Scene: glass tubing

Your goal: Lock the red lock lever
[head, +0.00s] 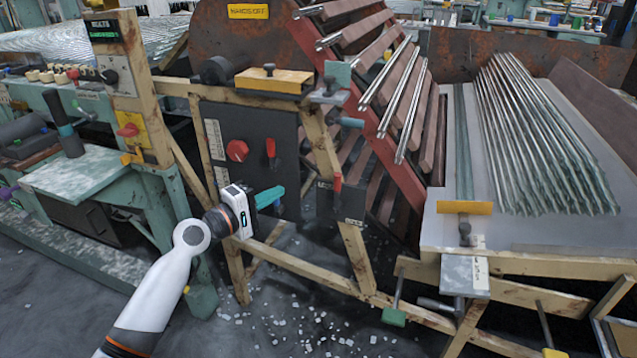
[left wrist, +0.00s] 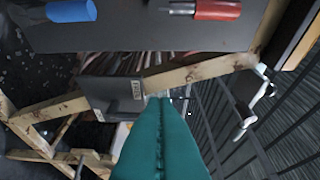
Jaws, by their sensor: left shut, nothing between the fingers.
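Several red controls show, and I cannot tell for sure which is the lock lever. A red lever (head: 271,148) stands upright on the dark panel (head: 252,128). A second red-handled lever (head: 337,183) rises at a small dark box to its right. My left gripper (head: 276,197) is shut and empty, its teal fingers together just below the dark panel's levers, apart from both handles as far as I can tell. In the left wrist view the shut fingers (left wrist: 160,101) point toward a small labelled box, and a red handle (left wrist: 216,9) lies at the top edge. My right gripper is out of view.
A round red knob (head: 237,150) sits left of the first lever. Another red handle is on a yellow plate (head: 155,128) on the post. Wooden frame beams (head: 352,250) run below and beside my gripper. A sloped rack (head: 400,125) holds glass tubes. Shards litter the floor.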

